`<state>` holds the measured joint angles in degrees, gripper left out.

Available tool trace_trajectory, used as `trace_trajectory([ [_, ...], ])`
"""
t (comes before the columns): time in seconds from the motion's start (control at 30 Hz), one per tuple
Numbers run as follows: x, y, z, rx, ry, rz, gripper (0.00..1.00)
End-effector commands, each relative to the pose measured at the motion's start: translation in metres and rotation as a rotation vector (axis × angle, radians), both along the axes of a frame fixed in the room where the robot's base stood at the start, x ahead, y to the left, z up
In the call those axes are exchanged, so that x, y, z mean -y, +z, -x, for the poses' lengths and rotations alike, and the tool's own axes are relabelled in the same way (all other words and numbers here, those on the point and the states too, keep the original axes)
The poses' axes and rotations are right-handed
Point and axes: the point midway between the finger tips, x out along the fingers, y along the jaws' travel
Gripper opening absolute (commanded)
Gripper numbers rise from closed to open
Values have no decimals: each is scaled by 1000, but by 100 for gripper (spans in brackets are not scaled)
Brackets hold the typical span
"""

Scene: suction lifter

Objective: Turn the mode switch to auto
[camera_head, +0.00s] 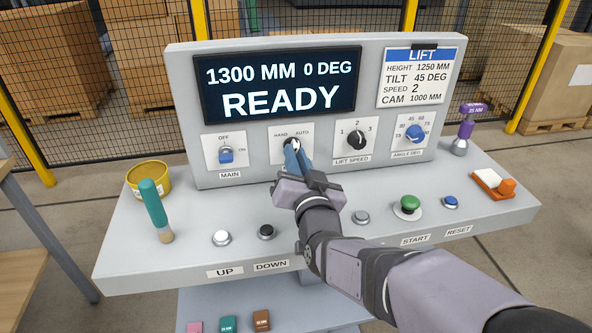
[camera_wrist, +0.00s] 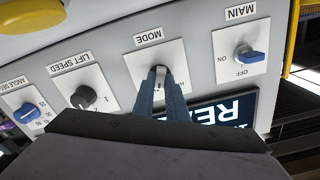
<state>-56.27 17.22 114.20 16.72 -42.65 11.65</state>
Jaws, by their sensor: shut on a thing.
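The mode switch (camera_head: 291,143) is a dark knob on a white plate marked HAND and AUTO, on the upright face of the grey console. My gripper (camera_head: 293,154) reaches it from the front, its blue fingers shut on the knob. In the wrist view, the fingers (camera_wrist: 160,82) lie on both sides of the mode switch (camera_wrist: 159,70), below the upside-down MODE label. The fingers cover most of the knob, so I cannot tell clearly whether it points to HAND or AUTO.
The blue main switch (camera_head: 226,155) is left of the mode plate; the black lift speed knob (camera_head: 356,140) and blue angle knob (camera_head: 415,133) are right. A display (camera_head: 280,85) reads READY. Push buttons, a yellow tub (camera_head: 149,180) and a teal-handled brush (camera_head: 154,208) occupy the shelf.

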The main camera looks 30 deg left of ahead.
Motion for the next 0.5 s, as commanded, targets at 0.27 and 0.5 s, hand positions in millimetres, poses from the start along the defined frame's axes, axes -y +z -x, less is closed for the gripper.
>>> trace_trajectory([
  [0.27,0,-3,0,-152,0,-158,0],
  [0.5,0,-2,0,-235,0,-236,0],
])
